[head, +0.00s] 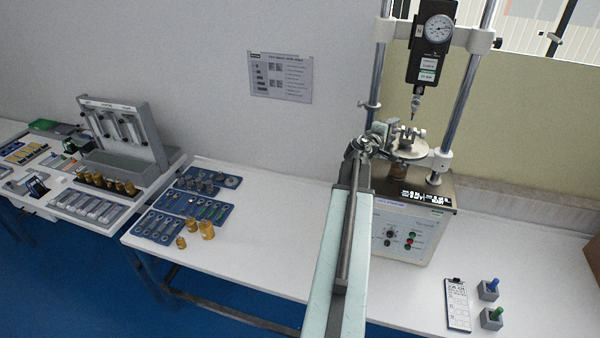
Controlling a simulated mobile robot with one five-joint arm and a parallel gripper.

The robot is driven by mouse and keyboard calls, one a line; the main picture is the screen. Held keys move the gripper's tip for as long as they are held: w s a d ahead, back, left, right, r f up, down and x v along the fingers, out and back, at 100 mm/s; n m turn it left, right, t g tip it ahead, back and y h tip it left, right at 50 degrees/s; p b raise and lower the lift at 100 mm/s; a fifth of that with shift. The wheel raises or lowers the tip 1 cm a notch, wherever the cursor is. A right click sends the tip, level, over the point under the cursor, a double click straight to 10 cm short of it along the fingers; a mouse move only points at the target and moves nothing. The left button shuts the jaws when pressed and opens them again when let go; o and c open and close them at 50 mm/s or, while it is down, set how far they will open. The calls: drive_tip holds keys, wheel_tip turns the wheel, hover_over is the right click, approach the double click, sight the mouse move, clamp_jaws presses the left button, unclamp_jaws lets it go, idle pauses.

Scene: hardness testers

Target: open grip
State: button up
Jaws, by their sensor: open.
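My gripper (378,138) is at the far end of my arm, at the left edge of the tester's round stage (408,148). It is small and partly lost against the metal parts there. Its jaws are open, and I see nothing held between them. The hardness tester (408,226) stands on the white bench, with a dial gauge (438,28) on its upper head and a pointed tip above the stage. Small metal parts sit on the stage. I cannot tell whether my gripper touches the stage or these parts.
Blue trays (205,181) with metal pieces and brass weights (206,229) lie left of my arm. A clipboard (457,305), a blue-topped block (489,288) and a green-topped block (492,318) lie front right. The bench between the trays and my arm is clear.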

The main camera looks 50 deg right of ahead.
drive_tip(key=a, duration=0.7)
drive_tip(key=w+a+f+m+t+y+b, duration=0.1)
drive_tip(key=w+a+f+y+b, duration=0.4)
drive_tip(key=w+a+f, duration=1.1)
drive_tip(key=w+a+m+b, duration=0.1)
drive_tip(key=w+a, duration=0.2)
drive_tip(key=w, duration=0.1)
drive_tip(key=shift+m+t+y, duration=0.3)
drive_tip(key=shift+m+t, duration=0.1)
drive_tip(key=shift+f, duration=0.1)
